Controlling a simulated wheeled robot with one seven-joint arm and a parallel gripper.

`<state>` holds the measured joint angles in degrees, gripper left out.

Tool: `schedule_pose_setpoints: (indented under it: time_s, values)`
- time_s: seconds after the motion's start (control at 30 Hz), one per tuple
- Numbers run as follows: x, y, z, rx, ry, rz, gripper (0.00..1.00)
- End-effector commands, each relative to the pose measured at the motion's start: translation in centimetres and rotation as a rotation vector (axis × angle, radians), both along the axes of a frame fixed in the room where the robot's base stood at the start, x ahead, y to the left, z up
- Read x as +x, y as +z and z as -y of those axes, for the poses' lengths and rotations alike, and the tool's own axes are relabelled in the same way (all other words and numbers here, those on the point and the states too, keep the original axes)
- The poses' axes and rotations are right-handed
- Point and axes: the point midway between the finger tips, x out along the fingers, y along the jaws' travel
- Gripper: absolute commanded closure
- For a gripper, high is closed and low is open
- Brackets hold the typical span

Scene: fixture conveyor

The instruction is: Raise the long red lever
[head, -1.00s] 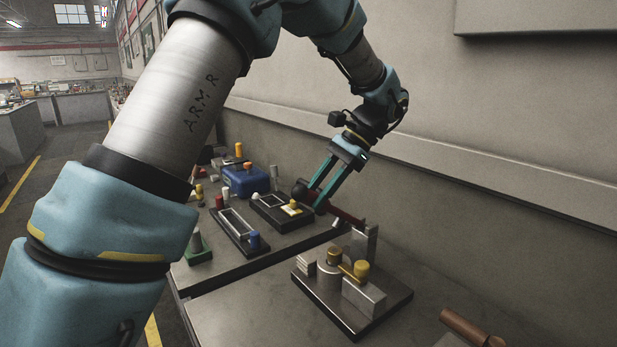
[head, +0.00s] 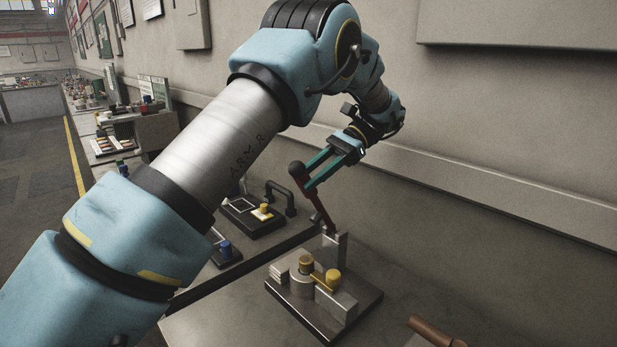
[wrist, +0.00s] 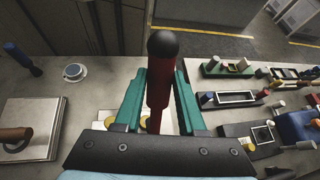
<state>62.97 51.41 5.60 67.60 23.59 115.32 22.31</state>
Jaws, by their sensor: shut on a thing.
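The long red lever (head: 319,207) has a dark round knob at its end. In the head view it leans up and to the left from a grey metal bracket (head: 343,250). My gripper (head: 310,176) is shut on the lever's shaft just below the knob, with teal fingers on either side. In the wrist view the red shaft (wrist: 158,90) stands between the two teal fingers (wrist: 157,98), and the black knob sticks out beyond the fingertips. The lever's lower end is hidden behind my gripper in the wrist view.
A black fixture with a yellow knob (head: 264,210) and a dark arched handle (head: 281,191) lie to the left. The wall (head: 480,120) is close behind.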

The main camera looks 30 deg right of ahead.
Motion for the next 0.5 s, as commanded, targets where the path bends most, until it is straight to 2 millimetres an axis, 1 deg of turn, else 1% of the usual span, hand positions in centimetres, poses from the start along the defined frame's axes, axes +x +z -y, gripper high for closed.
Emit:
schedule_pose_setpoints:
  time_s: [0.2, 0.23, 0.4, 0.5]
  values:
    - [0.02, -0.12, 0.13, -0.007, -0.004, 0.001, 1.00]
    - [0.02, -0.13, 0.13, -0.007, -0.004, 0.001, 0.59]
    - [0.02, -0.12, 0.08, -0.005, -0.003, 0.001, 0.40]
    - [0.03, -0.09, 0.05, -0.004, -0.002, 0.000, 0.31]
